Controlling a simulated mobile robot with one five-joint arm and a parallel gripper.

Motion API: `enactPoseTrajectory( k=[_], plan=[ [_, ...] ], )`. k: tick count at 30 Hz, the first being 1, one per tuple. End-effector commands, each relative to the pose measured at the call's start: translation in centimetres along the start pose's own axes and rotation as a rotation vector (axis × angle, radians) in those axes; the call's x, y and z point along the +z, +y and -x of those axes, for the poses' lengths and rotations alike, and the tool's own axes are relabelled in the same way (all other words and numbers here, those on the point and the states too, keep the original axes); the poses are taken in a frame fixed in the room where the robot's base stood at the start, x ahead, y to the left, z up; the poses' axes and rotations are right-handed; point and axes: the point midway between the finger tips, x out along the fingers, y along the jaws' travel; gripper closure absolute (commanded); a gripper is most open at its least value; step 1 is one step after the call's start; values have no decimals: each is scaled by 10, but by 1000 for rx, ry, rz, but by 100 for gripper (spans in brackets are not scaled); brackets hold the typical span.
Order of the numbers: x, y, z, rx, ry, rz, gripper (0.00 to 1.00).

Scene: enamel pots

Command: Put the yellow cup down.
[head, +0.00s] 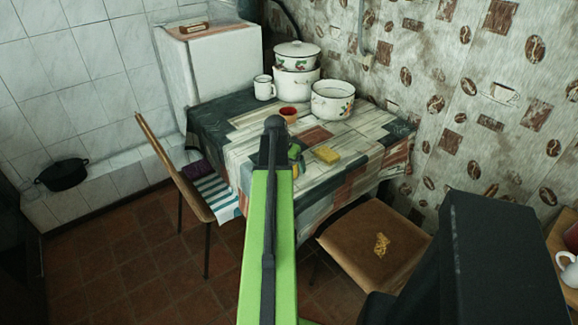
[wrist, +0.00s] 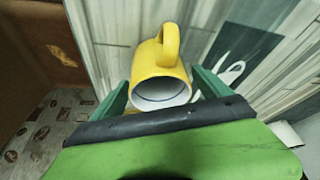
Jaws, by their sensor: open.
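The yellow cup (wrist: 150,62) is in the wrist view between the two dark green fingers of my gripper (wrist: 160,84). Its pale inside and rim face the camera, and its handle points to the top of the picture. The fingers stand apart on either side of it, so my gripper is open. The patterned tablecloth shows behind the cup; I cannot tell for sure whether its base touches it. In the head view my arm hides most of the cup, and only a yellow bit (head: 296,152) shows over the table (head: 245,150).
A red cup (head: 289,114), a white mug (head: 264,88), an open white pot (head: 332,101) and stacked pots (head: 297,75) stand farther back. A yellow sponge (head: 327,155) lies right of my gripper. Chairs stand left (head: 180,175) and right (head: 365,235) of the table.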

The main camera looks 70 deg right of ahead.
Motion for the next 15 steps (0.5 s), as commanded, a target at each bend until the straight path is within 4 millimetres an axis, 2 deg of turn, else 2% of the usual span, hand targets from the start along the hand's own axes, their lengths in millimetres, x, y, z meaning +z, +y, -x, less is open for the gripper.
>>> enactPoseTrajectory(
  k=[1, 5, 12, 15],
  plan=[
    [-2, 0, 12, 0, 0, 0, 12],
    [-3, 1, 39, 0, 0, 1, 12],
    [-4, 1, 96, 0, 0, 0, 12],
    [-3, 1, 111, 0, 0, 0, 12]
  ],
)
